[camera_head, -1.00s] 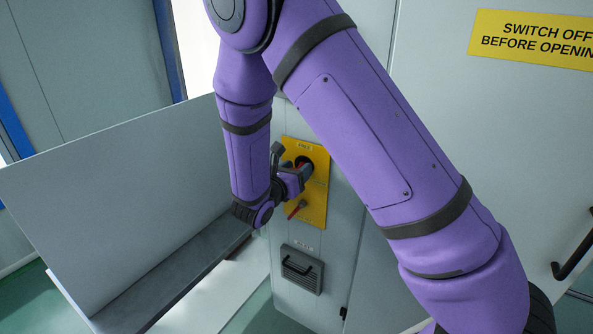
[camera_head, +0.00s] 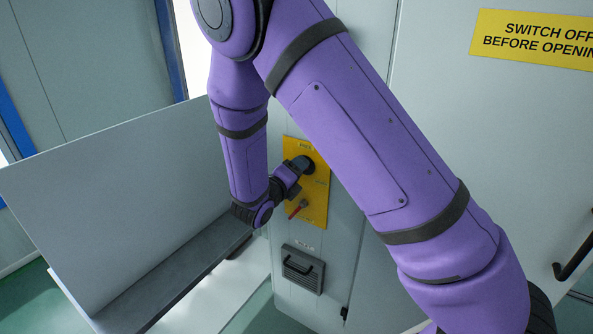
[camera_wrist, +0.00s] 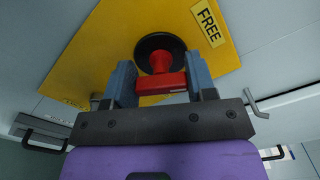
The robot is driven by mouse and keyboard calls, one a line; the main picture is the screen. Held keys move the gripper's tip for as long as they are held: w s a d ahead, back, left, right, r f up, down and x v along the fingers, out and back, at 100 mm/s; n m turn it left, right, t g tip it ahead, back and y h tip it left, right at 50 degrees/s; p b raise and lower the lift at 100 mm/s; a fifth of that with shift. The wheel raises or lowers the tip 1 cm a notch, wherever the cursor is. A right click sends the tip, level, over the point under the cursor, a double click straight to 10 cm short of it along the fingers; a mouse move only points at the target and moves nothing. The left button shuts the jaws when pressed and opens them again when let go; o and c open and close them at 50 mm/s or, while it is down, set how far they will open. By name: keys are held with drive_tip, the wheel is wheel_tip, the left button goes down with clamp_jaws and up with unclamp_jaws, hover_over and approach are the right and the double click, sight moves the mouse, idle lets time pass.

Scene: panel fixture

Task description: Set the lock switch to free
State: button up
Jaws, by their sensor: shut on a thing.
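The lock switch is a red handle (camera_wrist: 160,82) on a round black base (camera_wrist: 153,46), mounted on a yellow plate (camera_wrist: 90,60). A FREE label (camera_wrist: 210,22) is at the plate's upper right in the wrist view. My gripper (camera_wrist: 160,86) has one grey-blue finger on each side of the red handle and is shut on it. In the head view my gripper (camera_head: 301,163) reaches the upper part of the yellow plate (camera_head: 318,205) and hides the red handle. The plate appears tilted in the wrist view.
A small red-handled part (camera_head: 298,208) is just below the switch on the same plate. A grey vented box with a handle (camera_head: 302,270) is lower on the panel. A dark ledge (camera_head: 165,275) with a tall light board (camera_head: 110,205) stands to the left.

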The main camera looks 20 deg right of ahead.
drive_tip(key=n, duration=0.5)
drive_tip(key=shift+f+n, duration=0.2)
drive_tip(key=shift+n, duration=0.1)
idle(0.5)
drive_tip(key=o, duration=0.9)
drive_tip(key=shift+o, duration=0.2)
drive_tip(key=shift+a, duration=0.15)
drive_tip(key=v, duration=1)
drive_tip(key=shift+s+a, duration=0.2)
drive_tip(key=shift+a, duration=0.05)
